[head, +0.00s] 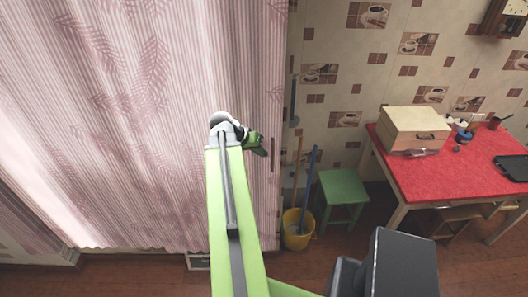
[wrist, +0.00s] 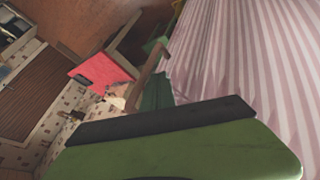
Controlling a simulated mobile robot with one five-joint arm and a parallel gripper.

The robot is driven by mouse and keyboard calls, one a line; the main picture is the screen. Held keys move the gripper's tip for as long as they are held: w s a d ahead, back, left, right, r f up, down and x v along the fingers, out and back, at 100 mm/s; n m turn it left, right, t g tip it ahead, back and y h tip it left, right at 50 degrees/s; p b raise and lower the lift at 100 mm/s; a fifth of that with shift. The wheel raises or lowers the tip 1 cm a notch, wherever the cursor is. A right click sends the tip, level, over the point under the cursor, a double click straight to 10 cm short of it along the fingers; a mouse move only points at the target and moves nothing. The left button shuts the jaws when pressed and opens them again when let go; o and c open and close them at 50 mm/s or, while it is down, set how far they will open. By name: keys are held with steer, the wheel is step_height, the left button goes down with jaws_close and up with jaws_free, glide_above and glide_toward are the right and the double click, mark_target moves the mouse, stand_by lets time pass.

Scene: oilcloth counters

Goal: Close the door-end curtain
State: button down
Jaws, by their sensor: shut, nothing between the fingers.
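The pink striped curtain (head: 120,110) with leaf patterns hangs across the left of the head view, spread wide, its right edge near the tiled wall. In the wrist view the curtain (wrist: 250,60) fills the upper right. My green gripper (head: 258,146) is at the end of my raised arm, in front of the curtain near its right edge. It is shut with nothing in it. In the wrist view my gripper (wrist: 180,135) shows large across the bottom. I cannot tell whether it touches the curtain.
A yellow bucket (head: 298,232) with long handles stands right of the curtain, beside a green stool (head: 343,188). A red-topped table (head: 440,170) with a wooden box (head: 412,130) stands further right. Brown floor lies open in front of the stool.

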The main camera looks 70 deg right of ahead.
steer(key=w+f+p+v, duration=0.1)
steer(key=w+p+v, duration=0.1)
steer(key=p+v, duration=0.6)
steer(key=v, duration=0.3)
steer(key=shift+a+r, duration=0.1)
steer(key=shift+a, duration=0.05)
